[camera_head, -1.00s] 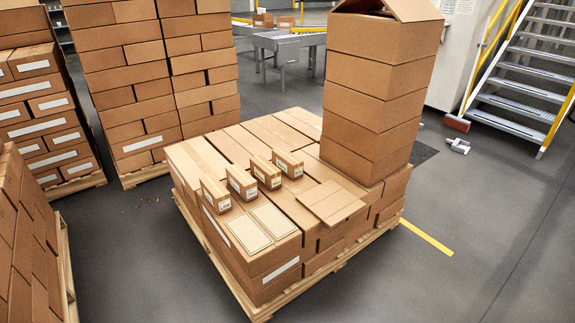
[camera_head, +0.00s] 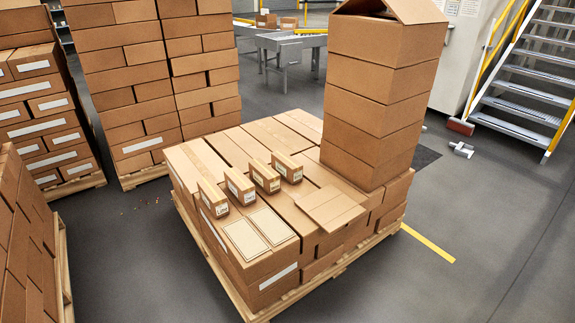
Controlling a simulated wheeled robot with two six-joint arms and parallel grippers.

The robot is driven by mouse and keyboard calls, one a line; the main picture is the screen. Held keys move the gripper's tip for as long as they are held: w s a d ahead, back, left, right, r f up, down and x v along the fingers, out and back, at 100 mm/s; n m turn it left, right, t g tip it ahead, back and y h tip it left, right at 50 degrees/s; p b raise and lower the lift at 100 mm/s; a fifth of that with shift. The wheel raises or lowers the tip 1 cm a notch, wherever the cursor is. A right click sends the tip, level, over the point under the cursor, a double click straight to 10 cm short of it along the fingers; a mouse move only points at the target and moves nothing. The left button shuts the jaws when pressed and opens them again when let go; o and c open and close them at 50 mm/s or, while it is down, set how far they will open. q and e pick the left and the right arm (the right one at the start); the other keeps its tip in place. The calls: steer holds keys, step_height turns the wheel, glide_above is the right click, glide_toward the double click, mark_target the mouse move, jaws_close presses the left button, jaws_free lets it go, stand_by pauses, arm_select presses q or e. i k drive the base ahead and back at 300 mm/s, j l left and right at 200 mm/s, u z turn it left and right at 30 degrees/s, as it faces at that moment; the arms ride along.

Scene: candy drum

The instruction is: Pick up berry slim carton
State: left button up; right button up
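Several small slim brown cartons with white end labels stand in a slanting row on top of a pallet load of boxes (camera_head: 205,160). From front left to back right I see a first carton (camera_head: 213,199), a second carton (camera_head: 240,187), a third carton (camera_head: 264,177) and a last carton (camera_head: 287,167). They stand upright with small gaps between them. The label print is too small to read, so I cannot tell which one is the berry slim carton. Neither of my grippers is in view.
Two cream-bordered panels (camera_head: 245,239) and a flat cardboard piece (camera_head: 330,208) lie near the row. A tall box stack (camera_head: 375,95) stands at the load's back right. More stacks (camera_head: 120,80) stand left. Grey floor (camera_head: 460,230) is open at right; metal stairs (camera_head: 525,85) stand beyond.

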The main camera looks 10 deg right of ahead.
mark_target(289, 168)
steer(key=i+l, duration=0.25)
steer(key=i+l+u, duration=0.1)
steer(key=l, duration=0.3)
steer(key=i+l, duration=0.3)
steer(key=i+l+u, duration=0.1)
steer(key=i+l, duration=0.15)
steer(key=l, duration=0.15)
steer(key=i+l, duration=0.2)
steer(key=l, duration=0.2)
